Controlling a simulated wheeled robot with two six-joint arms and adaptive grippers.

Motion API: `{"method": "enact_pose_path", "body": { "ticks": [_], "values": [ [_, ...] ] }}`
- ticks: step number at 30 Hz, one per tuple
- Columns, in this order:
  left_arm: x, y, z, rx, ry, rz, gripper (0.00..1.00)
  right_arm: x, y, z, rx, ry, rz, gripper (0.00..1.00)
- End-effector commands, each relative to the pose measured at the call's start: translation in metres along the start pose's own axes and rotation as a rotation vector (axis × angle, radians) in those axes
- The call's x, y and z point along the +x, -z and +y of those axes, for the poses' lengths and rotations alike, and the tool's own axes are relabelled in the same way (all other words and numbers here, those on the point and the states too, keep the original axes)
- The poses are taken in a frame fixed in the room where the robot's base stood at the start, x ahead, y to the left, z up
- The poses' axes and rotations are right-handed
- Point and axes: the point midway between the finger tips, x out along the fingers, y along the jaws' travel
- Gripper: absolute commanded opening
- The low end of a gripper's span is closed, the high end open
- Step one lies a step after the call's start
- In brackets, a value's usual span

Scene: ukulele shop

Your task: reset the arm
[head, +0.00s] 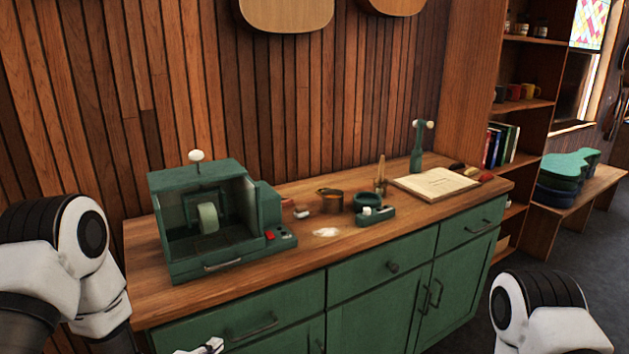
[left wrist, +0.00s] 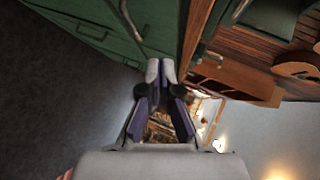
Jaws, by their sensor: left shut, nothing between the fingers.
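My left arm comes in at the left of the head view. The tip of my left gripper (head: 208,347) just shows at the bottom edge, in front of the green cabinet and below the worktop. In the left wrist view its fingers (left wrist: 161,70) are together with nothing between them. The gripper is apart from the cabinet front (left wrist: 105,25). Part of my right arm shows at the lower right of the head view, but its gripper is out of the picture.
The green cabinet (head: 375,306) has a wooden worktop (head: 290,262). Shelves (head: 528,104) and a bench with a green case (head: 570,164) are at right. Dark floor is open at lower right.

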Motion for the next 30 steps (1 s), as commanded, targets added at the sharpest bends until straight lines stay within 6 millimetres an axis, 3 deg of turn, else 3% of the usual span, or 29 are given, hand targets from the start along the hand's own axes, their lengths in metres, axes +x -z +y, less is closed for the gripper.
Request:
{"method": "enact_pose_path", "body": {
  "ticks": [1,3,5,6,8,9,10,12,15,19,30],
  "values": [
    [-0.009,0.004,0.045,-0.024,-0.106,-0.009,0.00,0.000,0.000,0.000,0.000,0.000,0.000,0.00],
    [-0.030,0.008,0.106,-0.133,-0.276,-0.051,0.00,0.000,0.000,0.000,0.000,0.000,0.000,0.00],
    [-0.055,0.010,0.155,-0.268,-0.423,-0.115,0.00,0.000,0.000,0.000,0.000,0.000,0.000,0.00],
    [-0.075,0.012,0.186,-0.376,-0.522,-0.178,0.00,0.000,0.000,0.000,0.000,0.000,0.000,0.00],
    [-0.111,0.014,0.227,-0.561,-0.661,-0.310,0.00,0.000,0.000,0.000,0.000,0.000,0.000,0.00],
    [-0.139,0.015,0.251,-0.702,-0.743,-0.431,0.00,0.000,0.000,0.000,0.000,0.000,0.000,0.00],
    [-0.159,0.015,0.265,-0.812,-0.790,-0.534,0.00,0.000,0.000,0.000,0.000,0.000,0.000,0.00],
    [-0.193,0.015,0.280,-1.045,-0.827,-0.765,0.00,-0.001,0.000,0.000,0.000,0.000,0.000,0.00],
    [-0.220,0.014,0.289,-1.288,-0.798,-1.018,0.00,0.000,0.000,0.000,0.000,0.000,0.000,0.00],
    [-0.227,0.015,0.292,-1.431,-0.746,-1.139,0.00,0.000,0.000,0.000,0.000,0.000,0.000,0.00],
    [-0.225,0.015,0.291,-1.447,-0.735,-1.144,0.00,0.000,0.000,0.000,0.000,0.000,0.000,0.00]
  ]
}}
